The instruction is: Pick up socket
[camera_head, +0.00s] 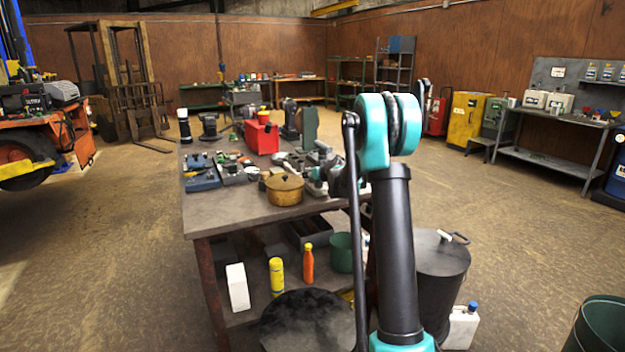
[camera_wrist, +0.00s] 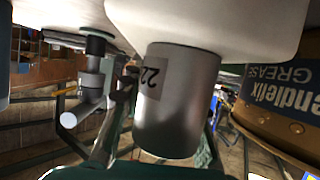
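The socket (camera_wrist: 178,105) is a grey metal cylinder with a "22" label, seen large in the middle of the wrist view. The wrist picture appears upside down. Pale rounded shapes along the top of this view overlap the socket's upper end; I cannot tell whether they are fingers of my gripper. No grip on the socket can be made out. In the head view my gripper (camera_head: 322,182) is low over the right side of the workbench (camera_head: 232,222), mostly hidden by my arm. I cannot make out the socket there.
A gold-brown grease container (camera_wrist: 275,125) with a blue label is close right of the socket. A metal fitting (camera_wrist: 88,100) is on its left. A brass pot (camera_head: 284,190), a red box (camera_head: 261,138) and tools crowd the bench. A dark drum (camera_head: 440,275) stands beside it.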

